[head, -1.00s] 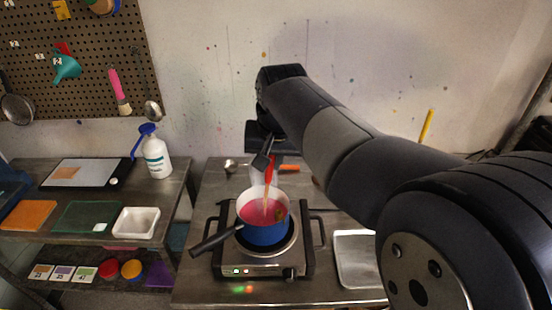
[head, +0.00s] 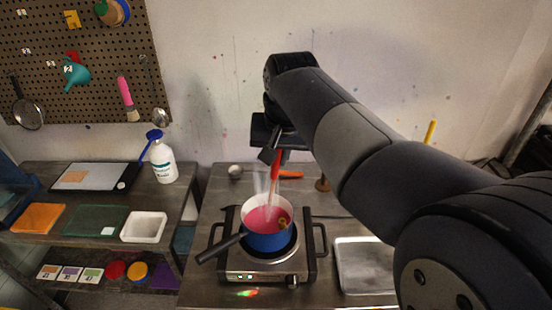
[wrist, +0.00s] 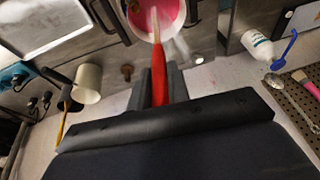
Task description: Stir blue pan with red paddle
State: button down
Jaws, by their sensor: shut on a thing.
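The blue pan (head: 268,242) has a white inside, pink liquid and a dark handle pointing lower left. It sits on the hotplate (head: 240,262). My gripper (head: 272,156) is above and behind the pan, shut on the red paddle (head: 276,170). The paddle hangs steeply, its pale lower part reaching down to the pan's mouth; I cannot tell whether its tip is in the liquid. In the wrist view the red handle (wrist: 159,78) sits between the fingers (wrist: 160,92), with the pale end over the pink liquid of the pan (wrist: 178,32). A small yellowish-brown thing shows in the liquid.
A metal tray (head: 365,268) lies right of the hotplate. An orange-red item (head: 291,174) and a small brown peg (head: 322,184) are behind it. A white bottle (head: 163,165) and white dish (head: 144,227) stand on the left shelf. The pegboard (head: 95,50) hangs above.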

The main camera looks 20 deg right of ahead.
jog(key=shift+w+v, duration=0.15)
jog(key=shift+v, duration=0.9)
jog(key=shift+w+v, duration=0.15)
jog(key=shift+v, duration=0.9)
jog(key=shift+d+r, duration=0.1)
notch_tip(320, 180, up, 11)
